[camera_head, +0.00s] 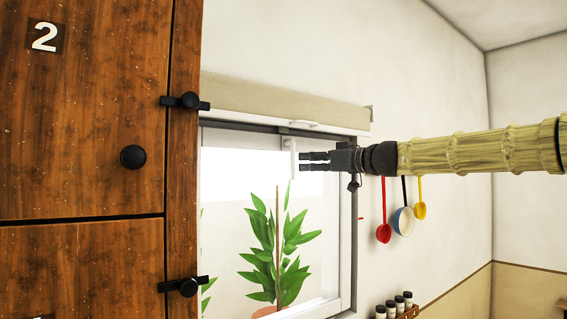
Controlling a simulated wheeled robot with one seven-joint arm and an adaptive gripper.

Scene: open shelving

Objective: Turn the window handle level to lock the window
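The window (349,250) has a pale frame and stands right of the wooden cabinet. Its white handle (291,160) shows near the top of the pane and hangs about vertical, pointing down. My gripper (302,161) comes in from the right and points left. Its dark fingertips are just right of the handle's hanging part, and I cannot tell whether they touch it. A narrow light gap shows between the two fingers, with nothing seen in it.
A rolled blind (285,97) sits above the window. A green potted plant (276,250) stands behind the glass. The wooden cabinet (80,165) with dark knobs fills the left. A red ladle (384,233), other utensils and a spice rack (407,313) are below my arm.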

